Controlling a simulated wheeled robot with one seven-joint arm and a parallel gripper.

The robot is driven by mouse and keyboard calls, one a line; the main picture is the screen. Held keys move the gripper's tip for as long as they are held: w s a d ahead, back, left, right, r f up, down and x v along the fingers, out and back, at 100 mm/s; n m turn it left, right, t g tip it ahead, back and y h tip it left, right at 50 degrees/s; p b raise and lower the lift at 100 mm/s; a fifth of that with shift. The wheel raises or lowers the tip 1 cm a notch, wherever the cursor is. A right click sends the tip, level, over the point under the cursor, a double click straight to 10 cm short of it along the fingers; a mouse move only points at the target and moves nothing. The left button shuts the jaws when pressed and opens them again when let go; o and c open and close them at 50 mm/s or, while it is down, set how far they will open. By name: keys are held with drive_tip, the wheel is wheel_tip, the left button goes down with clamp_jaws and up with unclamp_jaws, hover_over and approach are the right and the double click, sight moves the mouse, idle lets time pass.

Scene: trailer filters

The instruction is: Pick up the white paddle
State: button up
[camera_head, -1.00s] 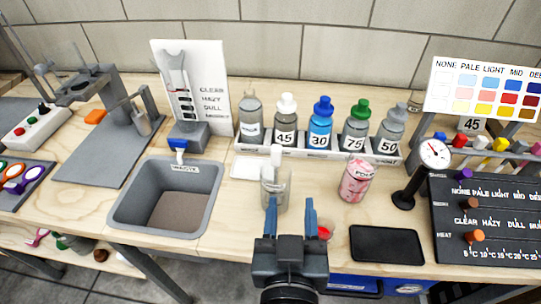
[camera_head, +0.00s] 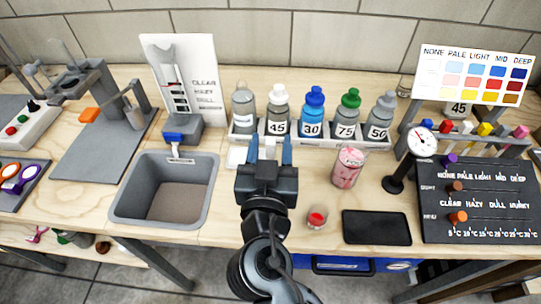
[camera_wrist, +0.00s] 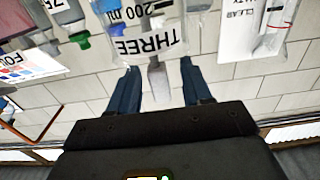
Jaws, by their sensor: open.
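The white paddle (camera_wrist: 157,82) appears in the wrist view as a pale stick standing out of a clear beaker (camera_wrist: 150,20) marked THREE and 200 ml, which looks upside down there. My gripper (camera_head: 270,150) is open, its two blue fingers pointing toward the back of the bench. In the wrist view my gripper (camera_wrist: 157,92) has a finger on each side of the paddle's stick, with a gap on both sides. In the head view my gripper hides most of the beaker and paddle. The paddle's lower part is unclear.
A rack of numbered bottles (camera_head: 314,120) stands just behind. A pink can (camera_head: 348,168) and a small red-topped jar (camera_head: 317,217) are to the right, with a black pad (camera_head: 376,228) and a gauge (camera_head: 423,142) beyond. A grey sink (camera_head: 170,160) is left.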

drive_tip(key=shift+c, duration=0.5)
clamp_jaws()
